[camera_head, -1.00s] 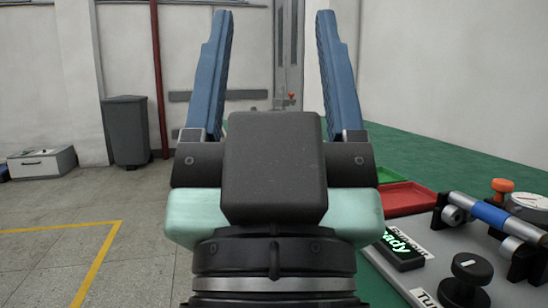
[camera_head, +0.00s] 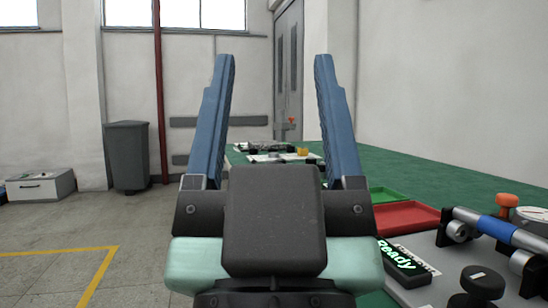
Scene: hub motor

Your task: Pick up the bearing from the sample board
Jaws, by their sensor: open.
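My gripper (camera_head: 272,72) is in the middle of the head view, its two blue fingers pointing up and spread wide apart. It is open and nothing is between the fingers. A white board (camera_head: 290,157) with small objects lies on the far green table, seen between and beyond the fingers. I cannot tell whether it is the sample board. I cannot make out a bearing; the objects there are too small and partly hidden by my gripper.
On the green table (camera_head: 440,176) at right are a red tray (camera_head: 405,216), a green tray (camera_head: 383,195) and a grey panel (camera_head: 450,262) with a "Ready" display (camera_head: 404,262), a black knob (camera_head: 482,283) and a blue-silver roller (camera_head: 497,231). A grey bin (camera_head: 128,157) stands at left.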

